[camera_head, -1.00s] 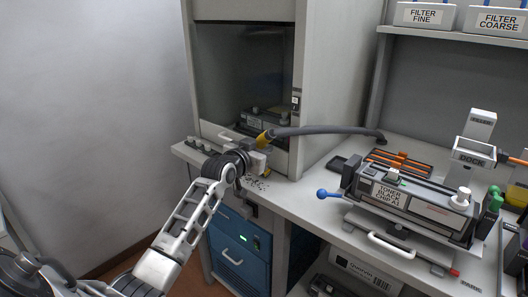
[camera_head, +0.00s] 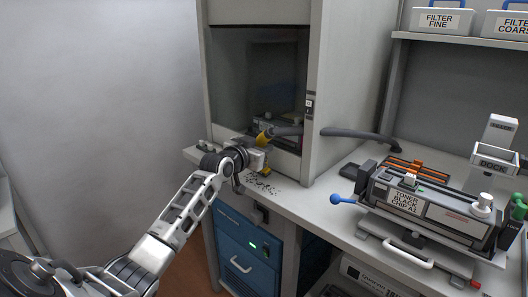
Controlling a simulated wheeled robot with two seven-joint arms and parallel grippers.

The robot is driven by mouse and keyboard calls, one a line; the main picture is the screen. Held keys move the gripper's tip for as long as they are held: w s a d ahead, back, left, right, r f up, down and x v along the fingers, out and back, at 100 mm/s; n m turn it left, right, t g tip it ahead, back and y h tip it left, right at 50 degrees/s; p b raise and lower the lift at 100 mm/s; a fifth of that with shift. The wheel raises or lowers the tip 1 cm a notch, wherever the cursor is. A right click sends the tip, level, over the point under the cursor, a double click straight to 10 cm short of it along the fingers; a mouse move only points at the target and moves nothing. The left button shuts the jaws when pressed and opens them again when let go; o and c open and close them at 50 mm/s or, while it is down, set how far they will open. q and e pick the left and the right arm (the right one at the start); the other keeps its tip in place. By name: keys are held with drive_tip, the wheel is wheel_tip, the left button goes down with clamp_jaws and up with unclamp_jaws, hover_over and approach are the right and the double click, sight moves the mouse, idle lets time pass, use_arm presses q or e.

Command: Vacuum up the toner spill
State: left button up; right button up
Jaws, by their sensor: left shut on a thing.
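The toner spill (camera_head: 262,186) is a scatter of dark specks on the pale ledge in front of the cabinet opening. My left gripper (camera_head: 259,160) is shut on the vacuum nozzle, which shows yellow parts (camera_head: 265,140) above and below the jaws. The nozzle's lower yellow end (camera_head: 266,172) is at the far edge of the specks; I cannot tell whether it touches the ledge. A grey hose (camera_head: 345,132) runs from the nozzle, passes behind the cabinet's side panel and reaches the bench at the right. My right gripper is not in view.
The cabinet (camera_head: 330,90) stands close on the right of the nozzle. A toner cartridge (camera_head: 405,200) labelled TONER BLACK CHIP A1 sits on a fixture with a blue-knobbed lever (camera_head: 337,199). A dock (camera_head: 495,160) stands behind it. A blue drawer unit (camera_head: 240,262) is under the ledge.

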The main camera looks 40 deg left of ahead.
use_arm(q)
drive_tip(key=shift+a, duration=0.3)
drive_tip(key=shift+w+a+b, duration=0.1)
drive_tip(key=shift+a+b, duration=0.9)
drive_tip(key=shift+a, duration=0.2)
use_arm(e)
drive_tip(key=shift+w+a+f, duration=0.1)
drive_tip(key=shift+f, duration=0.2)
use_arm(q)
drive_tip(key=shift+r, duration=0.1)
drive_tip(key=shift+s+a+p, duration=0.1)
drive_tip(key=shift+s+p, duration=0.9)
drive_tip(key=shift+s, duration=0.6)
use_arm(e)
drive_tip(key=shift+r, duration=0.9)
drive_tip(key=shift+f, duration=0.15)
